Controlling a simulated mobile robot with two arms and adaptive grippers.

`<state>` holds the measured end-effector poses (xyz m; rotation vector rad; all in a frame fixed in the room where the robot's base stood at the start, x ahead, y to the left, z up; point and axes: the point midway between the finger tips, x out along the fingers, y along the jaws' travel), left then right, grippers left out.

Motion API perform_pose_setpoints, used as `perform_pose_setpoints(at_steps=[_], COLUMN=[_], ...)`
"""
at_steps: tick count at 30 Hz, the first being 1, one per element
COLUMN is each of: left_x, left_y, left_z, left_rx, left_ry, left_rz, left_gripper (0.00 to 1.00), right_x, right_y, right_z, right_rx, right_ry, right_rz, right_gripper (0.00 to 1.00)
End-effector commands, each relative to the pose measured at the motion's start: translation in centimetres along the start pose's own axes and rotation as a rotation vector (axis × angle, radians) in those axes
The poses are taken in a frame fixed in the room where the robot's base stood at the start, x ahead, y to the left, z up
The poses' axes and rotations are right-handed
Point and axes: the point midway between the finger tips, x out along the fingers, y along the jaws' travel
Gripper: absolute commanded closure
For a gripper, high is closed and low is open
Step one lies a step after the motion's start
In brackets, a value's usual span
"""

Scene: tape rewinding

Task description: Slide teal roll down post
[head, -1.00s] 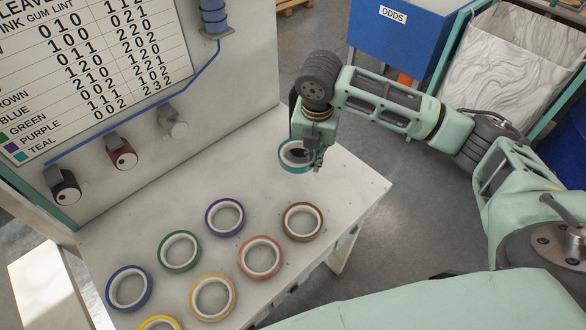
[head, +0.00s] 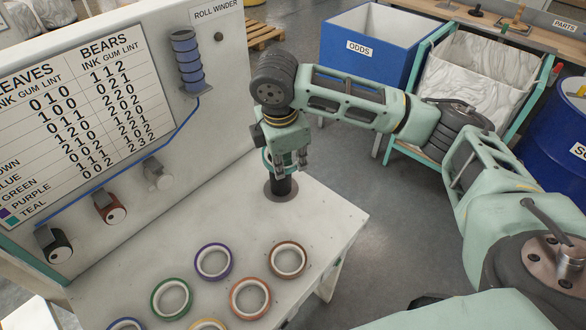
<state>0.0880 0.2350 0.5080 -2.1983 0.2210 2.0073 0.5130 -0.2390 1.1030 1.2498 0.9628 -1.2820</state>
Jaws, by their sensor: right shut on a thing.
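The teal roll (head: 267,158) shows only as a thin teal and white edge under my right gripper, in the head view. My right gripper (head: 300,162) is shut on it and points down over the dark post (head: 281,187). The post stands on a round dark base on the white bench. The roll is at the post's upper part; the gripper hides most of the roll and the post's top, so I cannot tell whether the roll is around the post. My left gripper is out of view.
Purple (head: 213,262), green (head: 171,298), brown (head: 288,259) and orange-red (head: 250,298) rolls lie on the bench (head: 330,225) in front of the post. The upright panel (head: 215,120) stands left of the post, with knobs and a chart. A blue bin (head: 362,63) stands beyond.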

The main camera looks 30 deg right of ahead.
Motion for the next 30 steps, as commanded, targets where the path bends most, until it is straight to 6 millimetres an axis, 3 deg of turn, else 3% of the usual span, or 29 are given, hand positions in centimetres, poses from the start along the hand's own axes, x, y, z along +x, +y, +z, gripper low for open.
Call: perform_pose_setpoints(at_steps=[1,3,15,23,30], left_x=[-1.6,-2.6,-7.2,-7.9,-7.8], left_y=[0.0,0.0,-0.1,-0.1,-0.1], left_z=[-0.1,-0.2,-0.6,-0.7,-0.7], left_rx=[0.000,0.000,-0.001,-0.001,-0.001], left_ry=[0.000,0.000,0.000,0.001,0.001], left_rz=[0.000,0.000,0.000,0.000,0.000], left_gripper=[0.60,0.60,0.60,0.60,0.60], right_x=[-1.7,-2.7,-6.9,-7.4,-5.8], right_y=[0.9,2.0,8.0,9.4,9.2], right_z=[0.5,1.1,5.0,6.0,5.8], right_rx=[-0.006,-0.045,-0.412,-0.524,-0.530], right_ry=[-0.001,0.005,0.060,0.081,0.080], right_rz=[0.009,0.025,0.122,0.150,0.149], right_gripper=[1.00,1.00,1.00,1.00,1.00])
